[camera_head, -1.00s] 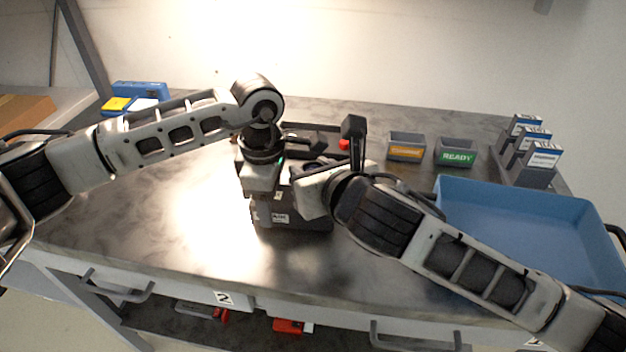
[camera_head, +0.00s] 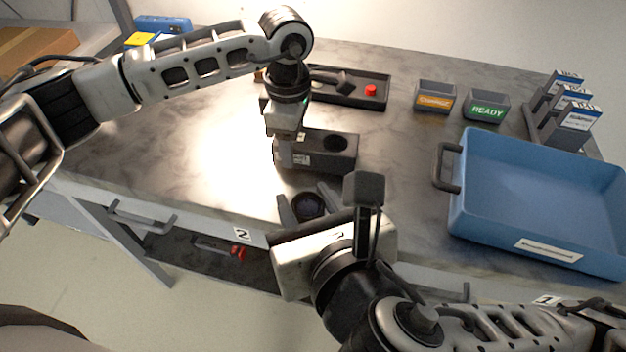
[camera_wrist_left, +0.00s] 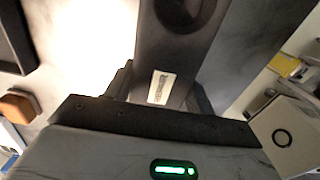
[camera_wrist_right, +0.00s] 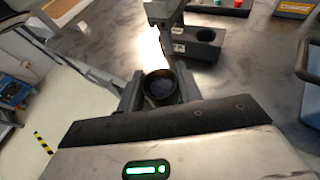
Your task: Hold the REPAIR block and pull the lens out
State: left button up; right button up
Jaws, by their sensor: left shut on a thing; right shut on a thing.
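The REPAIR block (camera_head: 325,152) is a dark grey block with a small white label and a round hole in its top, standing on the cart's top. My left gripper (camera_head: 286,155) is shut on its left end; in the left wrist view the block (camera_wrist_left: 185,50) lies between the fingers. The lens (camera_head: 308,206) is a short black round cylinder with a glassy face. My right gripper (camera_head: 309,208) is shut on it, apart from the block and near the cart's front edge. The right wrist view shows the lens (camera_wrist_right: 161,86) between both fingers.
A blue tray (camera_head: 540,185) stands at the right. Behind are an orange-labelled bin (camera_head: 435,97), a green READY bin (camera_head: 486,106), a rack of labelled boxes (camera_head: 566,110) and a black tray (camera_head: 350,88) with a red knob. The cart's top left of the block is clear.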

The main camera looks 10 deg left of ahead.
pick_arm(q)
jog(key=o, duration=1.1)
notch_tip(320, 180, up, 12)
jog(key=shift+r, duration=0.1)
